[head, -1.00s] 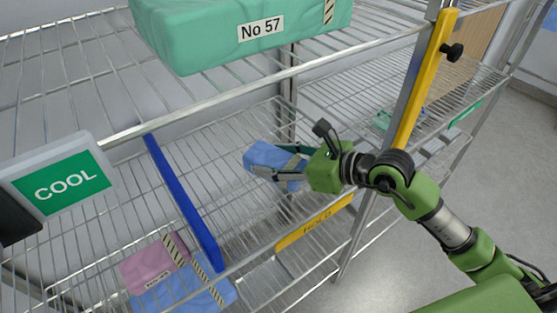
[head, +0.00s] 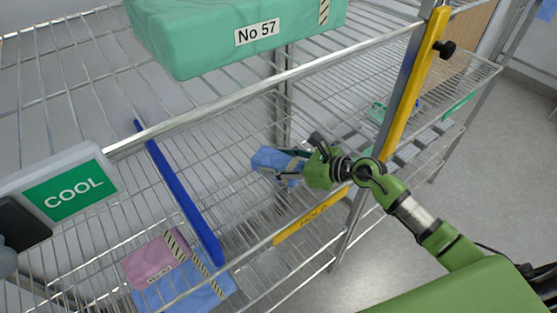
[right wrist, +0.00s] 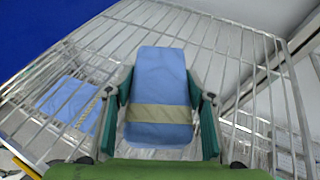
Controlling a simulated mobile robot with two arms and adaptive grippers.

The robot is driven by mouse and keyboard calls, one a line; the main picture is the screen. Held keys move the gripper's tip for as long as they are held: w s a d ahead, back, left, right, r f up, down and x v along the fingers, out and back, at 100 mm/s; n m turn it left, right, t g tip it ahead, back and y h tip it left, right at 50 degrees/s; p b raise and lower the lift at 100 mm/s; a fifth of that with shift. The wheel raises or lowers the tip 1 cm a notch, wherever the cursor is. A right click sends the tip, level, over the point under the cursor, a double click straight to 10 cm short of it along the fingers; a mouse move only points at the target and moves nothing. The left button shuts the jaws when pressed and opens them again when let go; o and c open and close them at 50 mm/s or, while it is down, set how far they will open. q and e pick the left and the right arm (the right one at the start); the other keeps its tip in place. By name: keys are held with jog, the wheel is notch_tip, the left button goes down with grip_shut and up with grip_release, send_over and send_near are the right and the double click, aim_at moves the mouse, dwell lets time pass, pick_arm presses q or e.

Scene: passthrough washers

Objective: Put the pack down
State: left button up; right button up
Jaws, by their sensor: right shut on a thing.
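The blue pack (head: 277,161) with a tan band is held in my right gripper (head: 294,167). It also shows large in the right wrist view (right wrist: 158,95), between the two green fingers, which press on its sides. The gripper and pack are over the wire shelf (head: 250,225) behind the yellow HOLD strip (head: 312,215), right of the blue divider (head: 180,192). I cannot tell whether the pack touches the wires.
A pink pack (head: 152,260) and another blue pack (head: 190,289) lie left of the divider. A COOL sign (head: 62,190) hangs at left. A green No 57 pack (head: 200,45) sits on the shelf above. A yellow-faced post (head: 412,80) stands right. Bare wires surround the held pack.

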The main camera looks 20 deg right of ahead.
jog(key=shift+f, duration=0.1)
jog(key=o, duration=1.3)
jog(key=shift+s+d, duration=0.2)
jog(key=shift+d, duration=0.05)
jog(key=b+v, duration=0.4)
jog(key=v, duration=0.5)
jog(key=shift+s+d+r, duration=0.2)
jog(key=shift+s+r, duration=0.05)
jog(key=shift+s, duration=0.05)
jog(key=shift+s+d+r, duration=0.5)
jog(key=shift+r, duration=0.05)
